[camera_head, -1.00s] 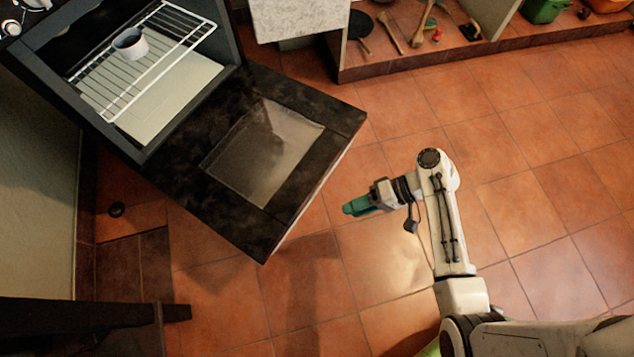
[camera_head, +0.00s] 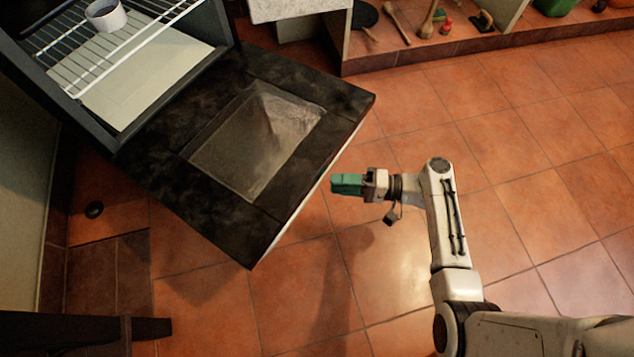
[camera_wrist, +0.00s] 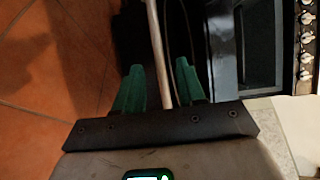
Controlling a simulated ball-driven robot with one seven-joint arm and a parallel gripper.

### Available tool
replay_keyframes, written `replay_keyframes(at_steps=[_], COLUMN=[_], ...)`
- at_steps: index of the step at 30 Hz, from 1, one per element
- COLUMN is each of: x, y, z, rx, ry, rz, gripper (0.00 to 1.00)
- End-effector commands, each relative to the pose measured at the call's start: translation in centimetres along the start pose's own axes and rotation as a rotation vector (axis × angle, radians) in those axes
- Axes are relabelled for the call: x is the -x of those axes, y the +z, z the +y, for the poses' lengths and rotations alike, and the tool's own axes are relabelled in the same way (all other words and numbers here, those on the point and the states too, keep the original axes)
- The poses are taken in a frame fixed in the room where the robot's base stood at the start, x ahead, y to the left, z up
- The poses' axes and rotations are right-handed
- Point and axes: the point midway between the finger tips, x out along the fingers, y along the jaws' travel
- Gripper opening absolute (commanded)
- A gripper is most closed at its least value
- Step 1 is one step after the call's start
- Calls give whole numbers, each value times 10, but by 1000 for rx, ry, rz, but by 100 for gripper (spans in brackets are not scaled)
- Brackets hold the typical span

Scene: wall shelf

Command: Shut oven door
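The oven door (camera_head: 150,155) hangs wide open, folded down, with a dark frame and a glass pane (camera_head: 258,140). The oven (camera_head: 190,55) is at the upper left, its inside exposed. My gripper (camera_head: 347,184) has green fingers and is just right of the door's outer edge in the head view. In the wrist view my gripper (camera_wrist: 158,90) has its fingers apart, and the pale door edge (camera_wrist: 155,40) runs between them in the picture. I cannot tell whether they touch it.
A white cup (camera_head: 105,15) stands on the wire rack (camera_head: 140,40) inside the oven. A low shelf (camera_head: 400,58) with utensils is at the back. A dark piece of furniture (camera_head: 65,330) is at the lower left. Tiled floor (camera_head: 540,190) is clear on the right.

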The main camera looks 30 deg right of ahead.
Motion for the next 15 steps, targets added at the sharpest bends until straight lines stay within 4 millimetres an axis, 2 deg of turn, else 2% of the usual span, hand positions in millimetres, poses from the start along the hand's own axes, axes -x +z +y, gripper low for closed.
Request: replay_keyframes(at_steps=[6, 9, 15], x=[-38, -50, -62], y=[1, 0, 0], z=[2, 2, 1], rx=[2, 1, 1], ry=[0, 1, 1], rz=[-4, -3, -1], gripper=[39, 39, 39])
